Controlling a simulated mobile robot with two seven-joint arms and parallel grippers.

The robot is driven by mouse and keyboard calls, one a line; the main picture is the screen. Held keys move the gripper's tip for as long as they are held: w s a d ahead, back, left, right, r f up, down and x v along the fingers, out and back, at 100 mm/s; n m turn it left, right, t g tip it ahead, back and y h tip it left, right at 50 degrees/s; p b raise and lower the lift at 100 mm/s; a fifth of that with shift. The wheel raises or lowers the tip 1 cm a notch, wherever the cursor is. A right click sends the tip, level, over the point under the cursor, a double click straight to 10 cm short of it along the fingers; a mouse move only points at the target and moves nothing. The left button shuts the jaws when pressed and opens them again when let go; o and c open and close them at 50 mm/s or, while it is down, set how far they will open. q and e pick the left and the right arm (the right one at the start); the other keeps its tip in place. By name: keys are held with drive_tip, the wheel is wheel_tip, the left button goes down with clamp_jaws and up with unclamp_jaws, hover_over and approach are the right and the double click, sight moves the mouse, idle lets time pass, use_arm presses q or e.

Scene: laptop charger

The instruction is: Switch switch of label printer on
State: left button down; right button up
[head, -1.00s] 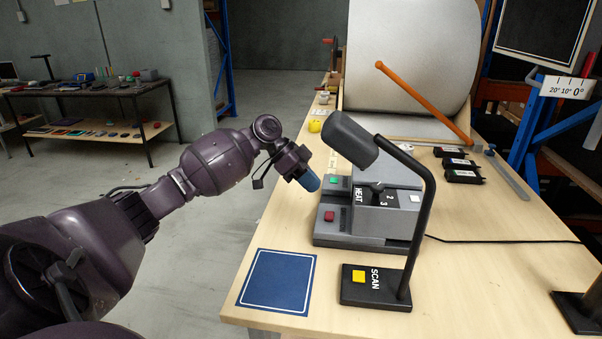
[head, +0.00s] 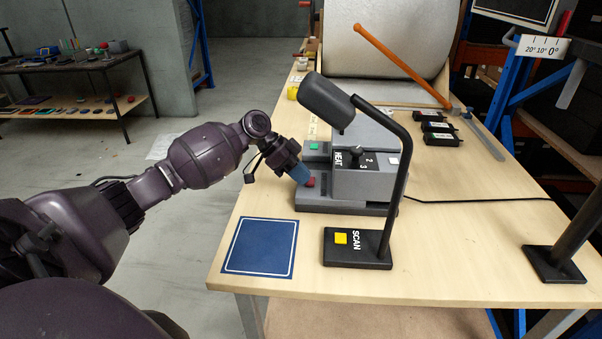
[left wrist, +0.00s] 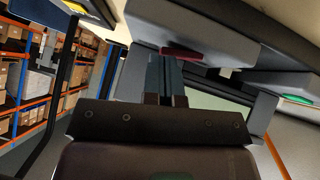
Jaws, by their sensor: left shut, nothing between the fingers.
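The label printer (head: 345,207) appears to be the grey machine on the bench, with a HEAT dial (head: 355,156). It has a green button (head: 314,146), a red button (head: 310,182) and a pale switch-like block (head: 393,160) on its right. My left gripper (head: 302,175) is shut and empty, its blue fingertips right beside the red button; I cannot tell if they touch. In the left wrist view the fingers (left wrist: 165,72) point up toward the red button (left wrist: 190,53), and the green button (left wrist: 297,99) shows at right. My right gripper is out of view.
A black lamp-like scanner stand (head: 402,190) with a yellow SCAN button (head: 341,239) stands close in front of the printer. A blue mat (head: 262,247) lies at the bench's left corner. Black boxes (head: 434,127) and an orange bar (head: 400,65) are behind.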

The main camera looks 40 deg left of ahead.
use_arm(q)
drive_tip(key=shift+s+d+f+t+y, duration=0.15)
drive_tip(key=shift+s+f+t+y, duration=0.15)
drive_tip(key=shift+f+t, duration=0.1)
drive_tip(key=shift+m, duration=0.3)
drive_tip(key=shift+w, duration=0.2)
drive_tip(key=shift+w+a+r, duration=0.1)
drive_tip(key=shift+w+a, duration=0.15)
drive_tip(key=shift+w, duration=0.05)
drive_tip(key=shift+w+a+r, duration=0.15)
drive_tip(key=shift+w+r, duration=0.05)
drive_tip(key=shift+w, duration=0.05)
